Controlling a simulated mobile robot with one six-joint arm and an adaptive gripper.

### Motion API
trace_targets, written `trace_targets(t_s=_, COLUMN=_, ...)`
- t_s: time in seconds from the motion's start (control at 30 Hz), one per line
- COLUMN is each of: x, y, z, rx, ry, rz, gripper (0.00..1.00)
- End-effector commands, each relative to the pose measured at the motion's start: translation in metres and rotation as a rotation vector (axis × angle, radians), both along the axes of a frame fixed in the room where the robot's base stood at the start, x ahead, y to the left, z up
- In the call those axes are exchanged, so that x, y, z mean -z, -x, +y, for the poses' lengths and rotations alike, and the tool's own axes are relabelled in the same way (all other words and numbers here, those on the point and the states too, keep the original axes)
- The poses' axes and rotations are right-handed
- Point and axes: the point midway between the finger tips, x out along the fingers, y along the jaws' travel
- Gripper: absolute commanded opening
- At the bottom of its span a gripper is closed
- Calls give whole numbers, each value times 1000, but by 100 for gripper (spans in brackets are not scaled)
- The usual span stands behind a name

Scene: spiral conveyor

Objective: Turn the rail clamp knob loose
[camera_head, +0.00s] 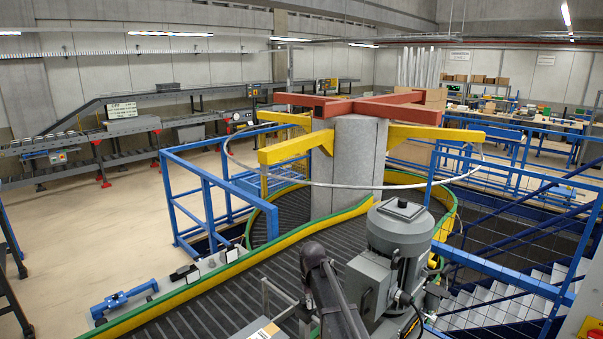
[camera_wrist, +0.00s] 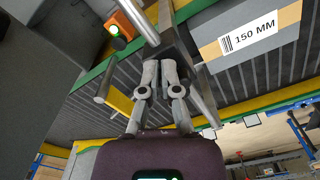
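My gripper (camera_wrist: 160,71) shows in the wrist view, its two grey fingers close together, with only a narrow gap. The fingertips lie at the underside of a dark metal clamp block (camera_wrist: 179,46) on the guide rail frame. I cannot tell whether they touch it. No separate knob can be made out; it may be hidden behind the fingers or the block. Bare metal rods (camera_wrist: 107,82) stand on either side of the fingers. In the head view the grey rail frame (camera_head: 281,297) shows beside my dark arm, which hides the gripper.
A box labelled 150 MM (camera_wrist: 232,48) lies on the dark slatted conveyor (camera_wrist: 285,62), close right of the block. An orange sensor (camera_wrist: 128,20) with a green light is at upper left. A grey motor (camera_head: 399,245) stands right of my arm. Blue railings (camera_head: 205,190) flank the spiral.

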Motion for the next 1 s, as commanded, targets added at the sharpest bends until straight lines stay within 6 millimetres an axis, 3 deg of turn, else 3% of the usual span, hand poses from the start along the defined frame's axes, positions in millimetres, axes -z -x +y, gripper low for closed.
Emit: trace_targets(t_s=1.0, x=-4, y=5, z=-5, rx=0, ry=-1, rz=-2, gripper=0)
